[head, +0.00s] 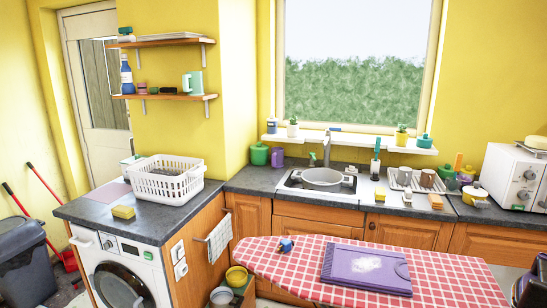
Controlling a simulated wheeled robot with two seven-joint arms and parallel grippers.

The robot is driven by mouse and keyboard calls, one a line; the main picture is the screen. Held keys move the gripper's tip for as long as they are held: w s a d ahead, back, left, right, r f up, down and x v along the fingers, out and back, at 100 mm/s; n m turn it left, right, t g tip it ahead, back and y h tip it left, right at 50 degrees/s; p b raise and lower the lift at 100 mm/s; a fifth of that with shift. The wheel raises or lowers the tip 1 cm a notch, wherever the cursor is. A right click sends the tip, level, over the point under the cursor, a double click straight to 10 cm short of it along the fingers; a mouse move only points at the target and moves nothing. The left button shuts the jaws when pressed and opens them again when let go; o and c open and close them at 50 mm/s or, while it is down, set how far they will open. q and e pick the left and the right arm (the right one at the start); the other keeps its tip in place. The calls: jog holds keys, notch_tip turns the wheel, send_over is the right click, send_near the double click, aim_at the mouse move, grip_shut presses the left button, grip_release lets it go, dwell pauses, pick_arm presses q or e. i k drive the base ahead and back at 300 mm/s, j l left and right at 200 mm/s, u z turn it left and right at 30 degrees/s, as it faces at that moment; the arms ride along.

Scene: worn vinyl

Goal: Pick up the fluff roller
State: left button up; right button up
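A small blue object with a pale part (285,244), which looks like the fluff roller, lies on the red checked ironing board (450,284) near its back left edge. It is small in the head view, so its exact shape is hard to tell. Nothing touches it from above. I cannot make out either of my grippers in the head view.
A purple board (367,270) with a white patch lies to the right on the ironing board. Behind is the counter with a sink pan (322,179). A white basket (166,181) and a yellow sponge (123,212) sit at left. A dark shape, unclear, shows at bottom right.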

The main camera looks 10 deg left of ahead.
aim_at(125, 38)
jog(key=i+j+z, duration=0.1)
jog(key=j, duration=0.6)
jog(key=i+j, duration=0.1)
jog(key=j, duration=0.6)
jog(key=i+j+z, duration=0.2)
jog(key=j+z, duration=0.2)
jog(key=j, duration=1)
jog(key=j+z, duration=0.4)
jog(key=j, duration=0.95)
jog(key=j+z, duration=0.2)
jog(key=j, duration=1)
jog(key=j+z, duration=0.25)
jog(key=j, duration=0.95)
jog(key=k, duration=0.05)
